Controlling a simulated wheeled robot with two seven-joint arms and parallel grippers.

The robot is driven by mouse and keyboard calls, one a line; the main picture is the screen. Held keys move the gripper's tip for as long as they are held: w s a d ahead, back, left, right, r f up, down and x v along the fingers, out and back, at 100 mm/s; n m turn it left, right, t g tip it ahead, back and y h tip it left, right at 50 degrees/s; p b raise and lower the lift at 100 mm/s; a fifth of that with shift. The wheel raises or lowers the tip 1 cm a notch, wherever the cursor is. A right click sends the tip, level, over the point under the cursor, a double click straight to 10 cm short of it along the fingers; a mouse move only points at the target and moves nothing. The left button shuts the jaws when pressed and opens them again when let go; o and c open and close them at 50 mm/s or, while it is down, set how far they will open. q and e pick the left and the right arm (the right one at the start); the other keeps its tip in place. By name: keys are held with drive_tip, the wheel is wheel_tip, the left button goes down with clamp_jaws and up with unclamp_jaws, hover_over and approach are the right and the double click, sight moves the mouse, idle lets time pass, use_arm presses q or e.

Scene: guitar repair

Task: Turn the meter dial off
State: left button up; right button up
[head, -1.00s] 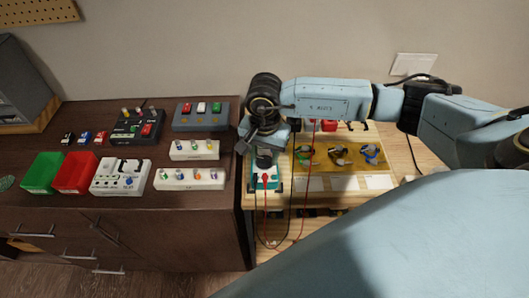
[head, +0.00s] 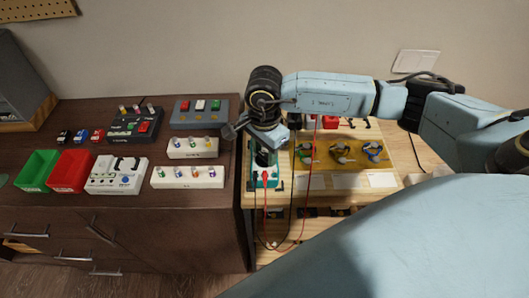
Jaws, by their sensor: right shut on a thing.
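The meter (head: 267,181) is a small teal-green unit at the left end of the wooden bench, with a red and a black lead plugged into its front. My right gripper (head: 265,157) points down over it from the upper right. It is shut on the meter's dial, which is mostly hidden under the gripper and wrist. I cannot see where the dial points. My left gripper is not in view.
The wooden bench (head: 288,202) holds a yellow mat (head: 318,162) with several tools and white cards. The dark cabinet (head: 150,222) at left carries a green bin (head: 38,171), a red bin (head: 72,171) and several switch boxes. Red and black leads hang over the bench's front edge.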

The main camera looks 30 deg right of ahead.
drive_tip(key=m+b, duration=0.1)
drive_tip(key=m, duration=0.3)
drive_tip(key=shift+m+b, duration=0.5)
drive_tip(key=shift+m, duration=1.7)
drive_tip(key=o, duration=1)
